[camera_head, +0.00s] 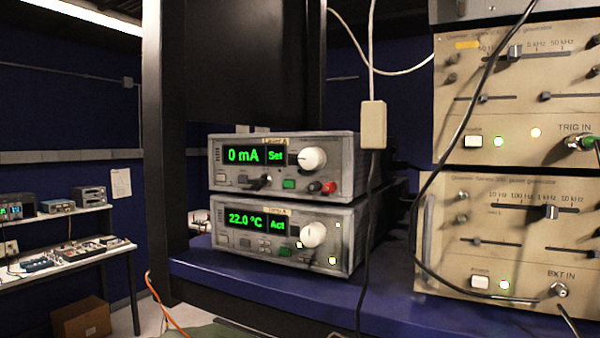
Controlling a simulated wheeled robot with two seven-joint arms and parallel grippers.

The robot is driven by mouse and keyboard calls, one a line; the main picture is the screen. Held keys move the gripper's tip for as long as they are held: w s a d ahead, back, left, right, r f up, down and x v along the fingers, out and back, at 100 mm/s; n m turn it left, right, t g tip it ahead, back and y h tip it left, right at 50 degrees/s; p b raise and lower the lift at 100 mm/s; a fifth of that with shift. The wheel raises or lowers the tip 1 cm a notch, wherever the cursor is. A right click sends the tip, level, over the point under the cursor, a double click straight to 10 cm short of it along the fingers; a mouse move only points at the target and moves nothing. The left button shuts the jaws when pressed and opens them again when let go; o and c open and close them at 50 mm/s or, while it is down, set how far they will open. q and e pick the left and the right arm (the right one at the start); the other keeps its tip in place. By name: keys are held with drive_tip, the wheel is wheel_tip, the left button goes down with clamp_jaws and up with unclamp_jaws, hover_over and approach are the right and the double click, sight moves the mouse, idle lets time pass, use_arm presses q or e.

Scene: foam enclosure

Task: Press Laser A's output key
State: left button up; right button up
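Two grey bench instruments are stacked on a blue shelf (225,268). The upper one (345,180) has a small yellow label that seems to read Laser A, and its green display (243,155) reads 0 mA and Set. Along its lower front are small keys, a green key (289,184), a black terminal and a red terminal. A white knob (312,158) sits right of its display. The lower instrument (341,235) reads 22.0 °C and Act; its label is too small to read surely. The key lettering is unreadable. Neither of my grippers is in view.
A white cable with a beige block (373,124) hangs just right of the upper instrument. Two beige generators (510,230) with black cables stand at right. A dark post (165,150) rises at left. A side bench (70,262) stands far left.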

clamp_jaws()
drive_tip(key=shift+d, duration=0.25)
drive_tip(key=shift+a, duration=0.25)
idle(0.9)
